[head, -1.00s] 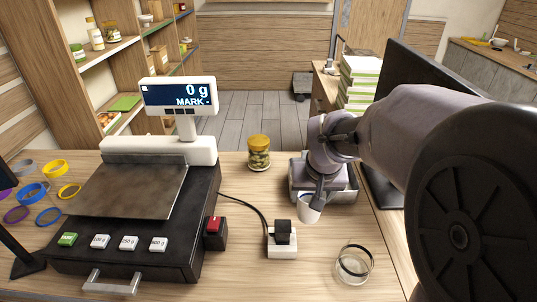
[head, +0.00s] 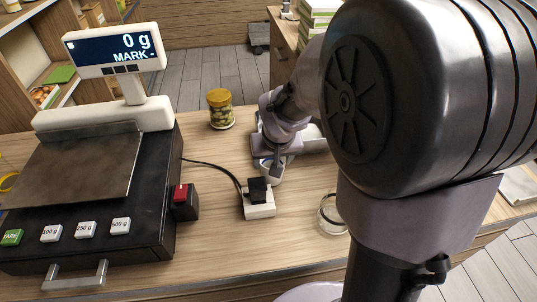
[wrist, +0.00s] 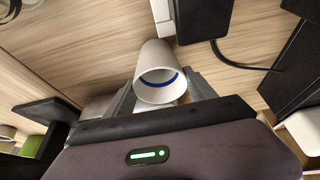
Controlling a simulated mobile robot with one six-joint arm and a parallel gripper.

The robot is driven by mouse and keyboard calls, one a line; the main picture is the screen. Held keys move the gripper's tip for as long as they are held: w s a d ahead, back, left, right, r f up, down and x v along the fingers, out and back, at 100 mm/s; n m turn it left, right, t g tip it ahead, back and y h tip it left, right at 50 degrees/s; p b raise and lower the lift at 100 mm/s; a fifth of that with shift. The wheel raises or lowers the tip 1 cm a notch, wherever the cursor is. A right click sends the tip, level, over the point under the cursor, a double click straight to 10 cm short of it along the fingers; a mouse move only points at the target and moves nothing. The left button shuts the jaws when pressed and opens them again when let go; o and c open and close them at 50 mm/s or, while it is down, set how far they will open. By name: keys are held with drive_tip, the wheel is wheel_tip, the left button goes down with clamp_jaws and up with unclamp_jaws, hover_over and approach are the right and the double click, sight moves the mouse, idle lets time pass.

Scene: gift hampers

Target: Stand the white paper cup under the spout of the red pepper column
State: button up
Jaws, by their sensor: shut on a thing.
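My gripper (wrist: 160,100) is shut on the white paper cup (wrist: 155,68), with a finger on each side of it. In the wrist view the cup's open mouth faces the camera, and a blue line runs around its inside. In the head view my gripper (head: 278,158) is low over the counter, behind the power socket block, and the white cup (head: 270,173) shows only in part below it. I cannot tell whether the cup touches the counter. No red pepper column or spout can be made out in either view.
A black scale (head: 100,225) with a display (head: 115,48) fills the left. A yellow-lidded jar (head: 221,112) stands behind. A white socket block (head: 259,205) with a black plug and cable is close to the cup. A glass jar (head: 331,217) stands at right, partly hidden by my arm.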

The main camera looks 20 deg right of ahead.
drive_tip(key=shift+f, duration=0.2)
drive_tip(key=o, duration=1.3)
drive_tip(key=shift+r, duration=0.1)
drive_tip(key=shift+r, duration=0.1)
